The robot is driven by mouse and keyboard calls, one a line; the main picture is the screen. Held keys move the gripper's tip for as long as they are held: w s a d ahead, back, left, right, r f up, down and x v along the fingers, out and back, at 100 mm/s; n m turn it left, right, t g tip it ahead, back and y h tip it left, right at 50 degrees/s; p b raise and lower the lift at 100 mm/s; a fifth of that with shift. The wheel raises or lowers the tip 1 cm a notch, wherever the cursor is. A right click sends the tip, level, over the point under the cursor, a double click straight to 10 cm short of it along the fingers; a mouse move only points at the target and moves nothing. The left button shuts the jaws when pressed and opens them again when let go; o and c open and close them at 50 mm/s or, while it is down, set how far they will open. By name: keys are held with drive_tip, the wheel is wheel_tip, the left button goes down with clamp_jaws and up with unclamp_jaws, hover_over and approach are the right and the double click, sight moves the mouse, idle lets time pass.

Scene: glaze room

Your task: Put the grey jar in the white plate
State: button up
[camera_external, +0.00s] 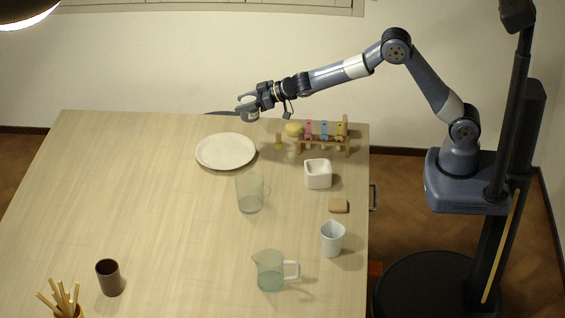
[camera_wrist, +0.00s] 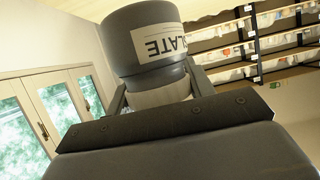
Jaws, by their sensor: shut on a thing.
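The grey jar (camera_wrist: 140,45) fills the top middle of the wrist view, with a white label reading "SLATE" that appears upside down. My gripper (camera_external: 248,108) is shut on the jar, whose grey body (camera_external: 252,115) shows small in the external view. It is held in the air over the far part of the table, above and slightly right of the white plate (camera_external: 226,163). The plate is round, flat and empty. The jar is apart from the plate. My gripper hides part of the jar.
Right of the plate stand a wooden rack (camera_external: 325,145) with coloured tools, a yellow sponge-like thing (camera_external: 294,129) and a white square bowl (camera_external: 318,180).

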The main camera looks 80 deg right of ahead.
drive_tip(key=p, duration=0.2)
hover_over(233, 145)
wheel_tip(233, 145, down, 3)
drive_tip(key=shift+w+a+f+b, duration=0.1)
drive_tip(key=shift+w+f+b, duration=0.1)
drive_tip(key=shift+f+b, duration=1.8)
drive_tip(key=shift+w+a+f+b, duration=0.15)
drive_tip(key=shift+f+b, duration=0.8)
drive_tip(key=shift+f, duration=2.05)
drive_tip(key=shift+d, duration=0.1)
drive_tip(key=shift+f, duration=0.2)
drive_tip(key=o, duration=1.1)
drive_tip(key=shift+r, duration=0.1)
drive_tip(key=shift+r, duration=0.25)
drive_tip(key=shift+s+f+b, duration=0.1)
drive_tip(key=shift+s+b, duration=0.2)
drive_tip(key=shift+b, duration=0.05)
drive_tip(key=b+v, duration=0.3)
drive_tip(key=v, duration=0.8)
drive_tip(key=shift+s+b, duration=0.2)
drive_tip(key=shift+b, duration=0.2)
